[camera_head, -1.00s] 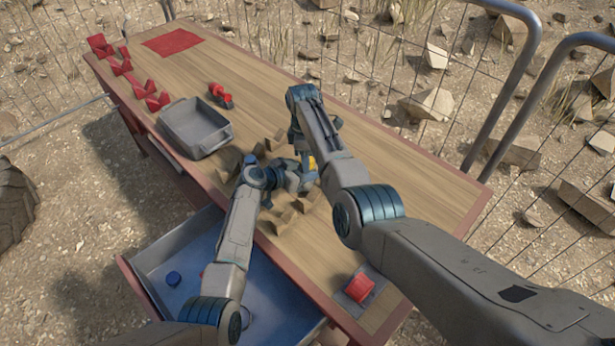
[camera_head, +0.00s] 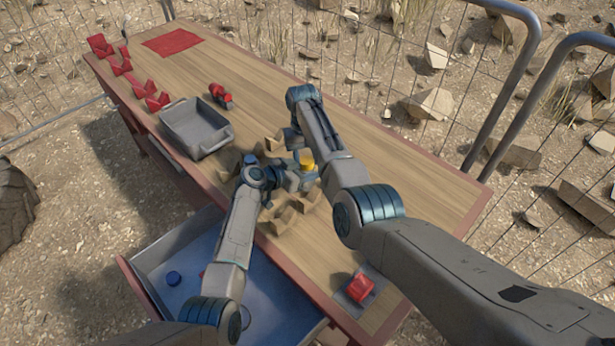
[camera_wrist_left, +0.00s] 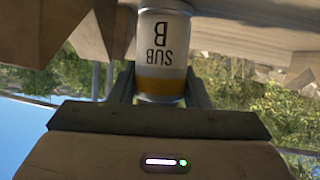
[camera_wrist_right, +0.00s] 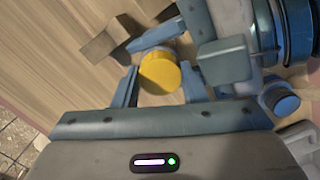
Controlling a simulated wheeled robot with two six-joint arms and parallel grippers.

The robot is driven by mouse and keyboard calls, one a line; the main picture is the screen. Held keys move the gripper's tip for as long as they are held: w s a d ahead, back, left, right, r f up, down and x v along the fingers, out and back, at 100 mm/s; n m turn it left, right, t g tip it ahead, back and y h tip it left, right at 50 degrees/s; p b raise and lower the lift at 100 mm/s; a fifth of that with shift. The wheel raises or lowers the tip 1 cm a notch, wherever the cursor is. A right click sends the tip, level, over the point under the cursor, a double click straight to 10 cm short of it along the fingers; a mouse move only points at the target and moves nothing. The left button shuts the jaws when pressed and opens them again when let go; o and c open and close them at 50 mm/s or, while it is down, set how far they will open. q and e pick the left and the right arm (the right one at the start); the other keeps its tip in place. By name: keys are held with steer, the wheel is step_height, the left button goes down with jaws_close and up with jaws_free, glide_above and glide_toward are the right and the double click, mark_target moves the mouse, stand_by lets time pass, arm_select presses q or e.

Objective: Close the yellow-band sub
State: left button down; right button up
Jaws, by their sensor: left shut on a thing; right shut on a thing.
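Whether cap and canister touch, or are threaded together, I cannot tell.
Several tan wedge blocks (camera_head: 283,222) surround the grippers. A grey bin (camera_head: 193,128) and a red item (camera_head: 220,95) lie beyond. A red piece (camera_head: 359,288) sits on a grey pad at the near edge. The table's right side is clear.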

steer(key=o, duration=1)
steer(key=shift+o, duration=0.4)
steer(key=shift+a, duration=0.1)
steer(key=shift+s+a, duration=0.1)
steer(key=shift+a, duration=0.1)
steer(key=shift+w+a+r, duration=0.1)
steer(key=shift+r, duration=1.1)
steer(key=shift+w+r, duration=0.1)
steer(key=shift+r, duration=1.1)
